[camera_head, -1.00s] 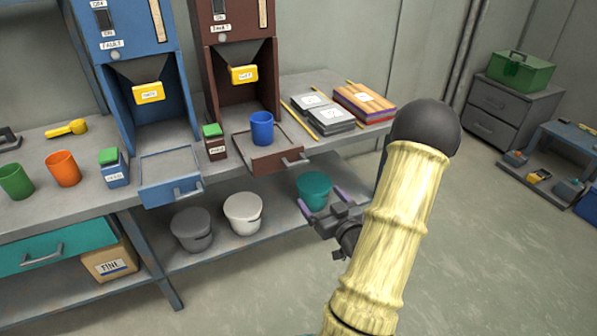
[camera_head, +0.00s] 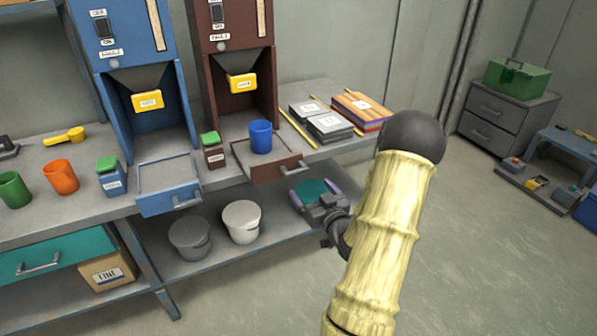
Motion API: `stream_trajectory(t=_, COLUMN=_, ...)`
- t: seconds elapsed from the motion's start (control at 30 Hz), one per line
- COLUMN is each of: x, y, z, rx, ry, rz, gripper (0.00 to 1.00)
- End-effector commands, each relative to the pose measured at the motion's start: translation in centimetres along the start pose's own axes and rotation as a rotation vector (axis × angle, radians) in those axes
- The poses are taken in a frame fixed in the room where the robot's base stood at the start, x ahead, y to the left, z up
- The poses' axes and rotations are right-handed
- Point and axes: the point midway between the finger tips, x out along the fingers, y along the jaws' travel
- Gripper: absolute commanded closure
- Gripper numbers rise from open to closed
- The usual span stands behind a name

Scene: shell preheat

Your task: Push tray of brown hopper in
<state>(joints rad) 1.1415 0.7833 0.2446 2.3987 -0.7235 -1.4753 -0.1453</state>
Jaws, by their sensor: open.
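The brown hopper (camera_head: 238,32) stands on the bench, left of centre. Its brown tray (camera_head: 277,170) is pulled out at the front, past the bench edge, with a handle (camera_head: 294,167) on its front face. A blue cup (camera_head: 261,137) stands upright on the tray. My gripper (camera_head: 312,190) is open and empty, just in front of and below the tray's right front, with its purple-lined fingers pointing toward the bench. Whether it touches the tray handle I cannot tell. It partly hides a teal bucket (camera_head: 311,186) on the lower shelf.
The blue hopper (camera_head: 125,45) stands to the left, with its blue tray (camera_head: 168,187) also out. A small green-lidded box (camera_head: 212,152) stands beside the brown tray. Grey blocks (camera_head: 329,127) lie right of the hopper. Grey (camera_head: 190,238) and white (camera_head: 241,221) buckets are on the lower shelf.

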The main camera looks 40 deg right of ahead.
Motion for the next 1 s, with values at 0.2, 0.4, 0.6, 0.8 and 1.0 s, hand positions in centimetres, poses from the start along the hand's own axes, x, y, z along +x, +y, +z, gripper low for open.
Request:
stream_trajectory(t=0.2, x=4.0, y=-0.1, z=0.0, rx=-0.001, ry=0.002, rz=-0.003, gripper=0.10)
stream_trajectory(t=0.4, x=7.4, y=0.1, z=0.0, rx=0.000, ry=0.003, rz=0.002, gripper=0.10)
stream_trajectory(t=0.6, x=9.7, y=0.2, z=0.0, rx=0.000, ry=0.001, rz=0.004, gripper=0.10)
stream_trajectory(t=0.8, x=10.2, y=0.3, z=0.0, rx=0.001, ry=0.000, rz=0.005, gripper=0.10)
stream_trajectory(t=1.0, x=10.2, y=0.2, z=0.0, rx=0.001, ry=0.000, rz=0.003, gripper=0.22)
